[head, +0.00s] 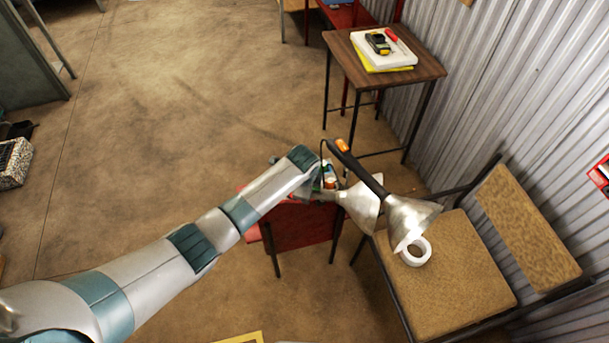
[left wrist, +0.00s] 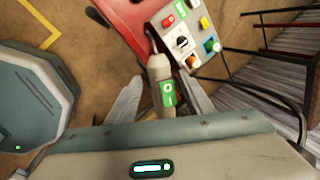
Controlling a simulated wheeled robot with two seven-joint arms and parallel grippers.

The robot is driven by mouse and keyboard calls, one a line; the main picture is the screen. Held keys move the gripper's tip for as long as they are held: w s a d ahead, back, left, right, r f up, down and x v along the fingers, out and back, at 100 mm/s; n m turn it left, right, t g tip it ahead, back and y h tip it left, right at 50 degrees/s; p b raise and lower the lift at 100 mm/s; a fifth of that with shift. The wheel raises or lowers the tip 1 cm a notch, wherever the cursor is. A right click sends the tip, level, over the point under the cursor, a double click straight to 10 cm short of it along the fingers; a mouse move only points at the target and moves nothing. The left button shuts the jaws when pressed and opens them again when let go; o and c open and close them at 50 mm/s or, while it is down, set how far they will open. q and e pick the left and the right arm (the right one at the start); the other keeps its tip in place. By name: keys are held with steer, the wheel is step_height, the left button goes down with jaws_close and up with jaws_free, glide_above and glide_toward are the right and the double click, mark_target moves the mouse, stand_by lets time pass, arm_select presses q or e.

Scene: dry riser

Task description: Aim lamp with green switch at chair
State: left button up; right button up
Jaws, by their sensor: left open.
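The lamp with the green switch has a silver cone shade (head: 360,205) in the head view, opening toward the right, beside the chair. In the left wrist view its pale grey handle (left wrist: 159,68) with a green switch (left wrist: 168,93) lies between the fingers of my left gripper (left wrist: 160,78). The gripper is open around the handle; I cannot tell whether a finger touches it. A second lamp with a dark handle and an orange switch (head: 342,145) has its silver shade (head: 408,218) in front of the chair (head: 455,285). My right gripper is out of view.
A white roll (head: 415,252) lies on the chair seat. A red stool (head: 300,228) bears a pale box with coloured switches (left wrist: 190,40). A brown side table (head: 415,62) stands behind. A corrugated wall (head: 500,80) is at right.

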arm_select(q)
steer(key=b+v, duration=0.1)
steer(key=v, duration=1.4)
steer(key=shift+s+r, duration=0.2)
steer(key=shift+r, duration=0.2)
